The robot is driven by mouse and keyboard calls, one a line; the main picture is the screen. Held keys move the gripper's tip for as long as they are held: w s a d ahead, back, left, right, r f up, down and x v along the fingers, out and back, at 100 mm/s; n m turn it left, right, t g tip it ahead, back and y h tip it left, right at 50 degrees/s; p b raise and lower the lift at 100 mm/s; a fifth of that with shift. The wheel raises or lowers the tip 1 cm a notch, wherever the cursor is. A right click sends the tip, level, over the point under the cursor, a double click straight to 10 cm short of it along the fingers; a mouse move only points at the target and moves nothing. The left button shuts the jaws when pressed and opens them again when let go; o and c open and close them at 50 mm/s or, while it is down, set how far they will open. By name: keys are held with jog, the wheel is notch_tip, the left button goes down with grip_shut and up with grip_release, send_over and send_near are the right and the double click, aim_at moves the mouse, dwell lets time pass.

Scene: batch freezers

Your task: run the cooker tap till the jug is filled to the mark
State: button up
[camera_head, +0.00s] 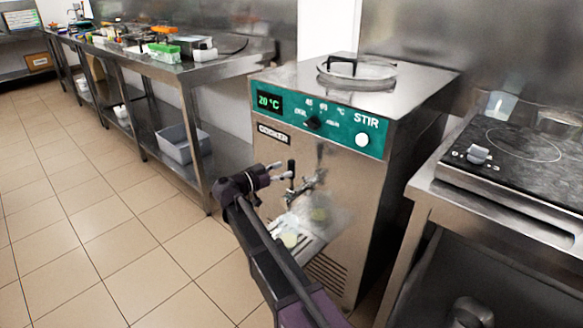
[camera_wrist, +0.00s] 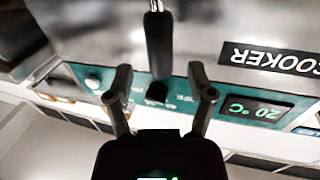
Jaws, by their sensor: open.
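The cooker (camera_head: 345,190) is a steel cabinet with a green panel, reading 20 °C. Its metal tap (camera_head: 308,186) is on the front, with a black lever. In the wrist view the lever (camera_wrist: 159,45) hangs between the fingers of my gripper (camera_wrist: 160,80), which is open; I cannot tell whether either finger touches it. In the head view my gripper (camera_head: 280,172) is at the tap's left. A clear jug (camera_head: 290,239) appears to stand on the slatted drip tray below the tap, with something pale yellow-green at its base. Its mark and any stream are not discernible.
A round lid (camera_head: 357,71) sits on top of the cooker. A steel bench (camera_head: 205,70) with several items and a grey bin (camera_head: 185,143) below stands left. A black hob (camera_head: 525,150) on a steel counter stands right. The tiled floor (camera_head: 90,230) at left is clear.

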aim_at(292, 167)
jog(key=shift+x, duration=1.8)
grip_shut()
